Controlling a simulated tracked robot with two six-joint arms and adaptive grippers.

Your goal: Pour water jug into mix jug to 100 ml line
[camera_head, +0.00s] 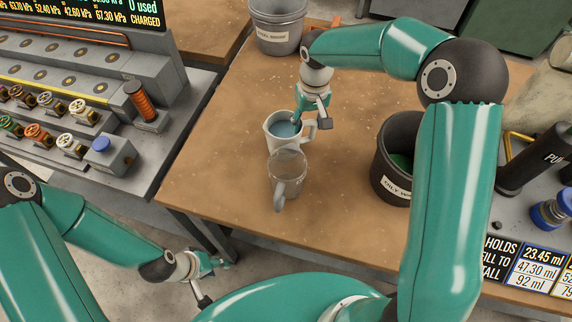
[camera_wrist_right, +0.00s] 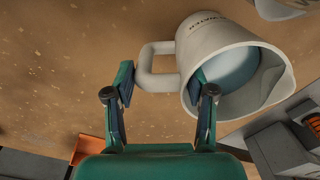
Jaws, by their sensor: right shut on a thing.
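The water jug (camera_head: 272,136) is a white jug holding blue water, near the middle of the table. Its handle points right in the head view. My right gripper (camera_head: 312,121) is shut on that handle. In the right wrist view, the jug (camera_wrist_right: 205,50) shows lettering, and its handle lies between my right fingers (camera_wrist_right: 162,80). The mix jug (camera_head: 287,182) is clear grey and stands just in front of the water jug, its handle toward me. I see no liquid in it, and its level marks are not readable. My left gripper (camera_head: 216,281) is open and empty, off the table's front left.
A dark bin with a label (camera_head: 397,185) stands right of the jugs. A grey labelled bucket (camera_head: 277,35) is at the back. A control console (camera_head: 60,90) is left of the table (camera_head: 225,175). The table left of the jugs is clear.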

